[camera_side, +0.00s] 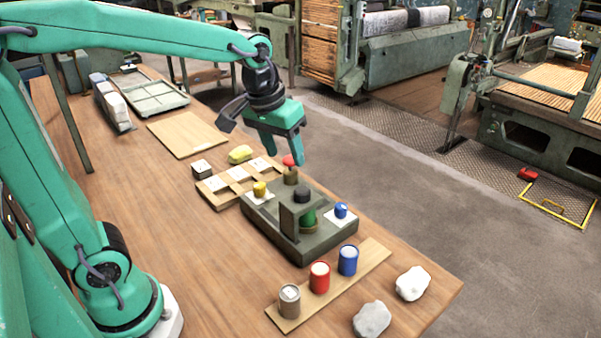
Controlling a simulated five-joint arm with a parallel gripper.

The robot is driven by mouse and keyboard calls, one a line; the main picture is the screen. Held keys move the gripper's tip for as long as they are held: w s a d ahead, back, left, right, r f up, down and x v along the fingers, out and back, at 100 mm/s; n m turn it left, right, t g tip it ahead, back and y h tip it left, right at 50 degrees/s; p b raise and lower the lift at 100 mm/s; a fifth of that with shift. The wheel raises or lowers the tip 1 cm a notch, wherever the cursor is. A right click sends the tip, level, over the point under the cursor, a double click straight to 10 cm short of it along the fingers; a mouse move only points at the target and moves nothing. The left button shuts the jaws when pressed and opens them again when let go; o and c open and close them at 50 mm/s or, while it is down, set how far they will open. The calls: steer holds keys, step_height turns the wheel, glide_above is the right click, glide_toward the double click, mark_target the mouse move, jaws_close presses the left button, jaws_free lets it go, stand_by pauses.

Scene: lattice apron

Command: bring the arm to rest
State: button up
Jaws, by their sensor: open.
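My green arm reaches over the table (160,200) from the left. My gripper (263,142) hangs from its end with its jaws apart and nothing visible between them. It is above the far side of the dark grey fixture (262,237), near a small red-topped piece (289,161). The fixture also bears a yellow piece (259,189), a blue piece (341,210), a dark knob (302,194) and a green part (308,217) that is partly hidden. The exact gap between the gripper and the red-topped piece cannot be told.
A wooden strip (376,262) in front carries grey (289,300), red (319,277) and blue (348,260) cans. Two white lumps (372,319) (412,283) lie near the table's corner. A slotted wooden rack (213,197), yellow lump (240,154), flat board (187,134) and green tray (150,106) lie farther back.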

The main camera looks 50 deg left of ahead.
steer(key=s+a+m+t, duration=0.1)
steer(key=s+m+t, duration=0.1)
steer(key=s, duration=1.1)
steer(key=shift+a+f+m+t, duration=0.25)
steer(key=shift+f+m+t, duration=0.05)
